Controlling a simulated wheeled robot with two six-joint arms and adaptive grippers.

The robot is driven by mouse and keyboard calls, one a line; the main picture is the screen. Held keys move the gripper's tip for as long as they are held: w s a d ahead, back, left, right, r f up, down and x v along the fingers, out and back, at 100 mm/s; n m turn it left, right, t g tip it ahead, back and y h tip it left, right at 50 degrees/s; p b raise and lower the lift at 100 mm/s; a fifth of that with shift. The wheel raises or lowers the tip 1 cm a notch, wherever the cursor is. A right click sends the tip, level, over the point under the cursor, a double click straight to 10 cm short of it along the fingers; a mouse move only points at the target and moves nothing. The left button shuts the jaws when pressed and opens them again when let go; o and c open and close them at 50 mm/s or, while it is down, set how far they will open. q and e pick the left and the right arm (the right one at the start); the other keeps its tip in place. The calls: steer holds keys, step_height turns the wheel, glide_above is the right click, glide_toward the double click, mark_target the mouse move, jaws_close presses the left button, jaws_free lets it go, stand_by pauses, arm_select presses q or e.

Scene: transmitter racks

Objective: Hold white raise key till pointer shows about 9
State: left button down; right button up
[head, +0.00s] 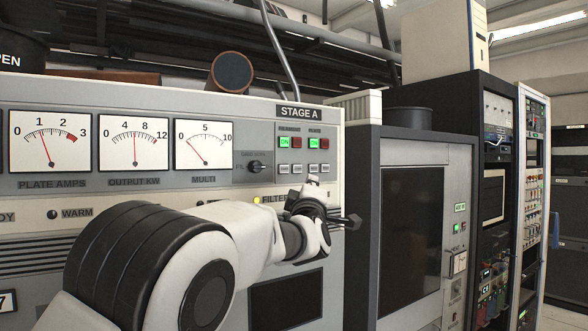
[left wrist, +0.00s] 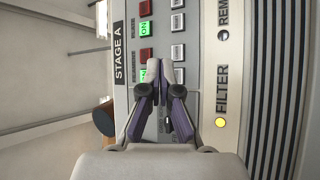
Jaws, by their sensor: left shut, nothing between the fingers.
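The grey STAGE A panel (head: 265,115) carries white keys (head: 319,168) below red and green lit buttons. The keys also show in the left wrist view (left wrist: 178,52), where the picture is turned sideways; key labels are too small to read. The OUTPUT KW meter (head: 134,145) has its pointer near 6. The PLATE AMPS pointer (head: 45,150) is near 1, and the MULTI pointer (head: 199,152) is low. My left gripper (head: 313,183) is shut and empty, its tips (left wrist: 172,66) at the white keys. I cannot tell whether they touch one. My right gripper is not in view.
A dark knob (head: 255,167) sits left of the keys. A lit yellow FILTER lamp (head: 256,199) is below it. A grey cabinet (head: 430,155) with a dark window stands to the right, with more racks beyond. A brown cylinder (head: 232,72) lies on top of the panel.

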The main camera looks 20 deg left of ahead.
mark_target(284, 169)
arm_select(q)
steer(key=r, duration=0.2)
steer(key=shift+s+d+r+n, duration=0.3)
steer(key=shift+d+r, duration=0.05)
steer(key=shift+w, duration=0.1)
steer(key=w+a+p, duration=0.1)
steer(key=a, duration=0.1)
steer(key=w+a+p, duration=0.1)
steer(key=w+a, duration=0.1)
steer(key=w+a+p, duration=0.1)
steer(key=a+p, duration=0.1)
steer(key=shift+w+a, duration=0.15)
steer(key=shift+w, duration=0.25)
steer(key=shift+w+a, duration=0.3)
steer(key=shift+a, duration=0.05)
stand_by(0.8)
steer(key=shift+w+a, duration=0.25)
steer(key=shift+a, duration=0.1)
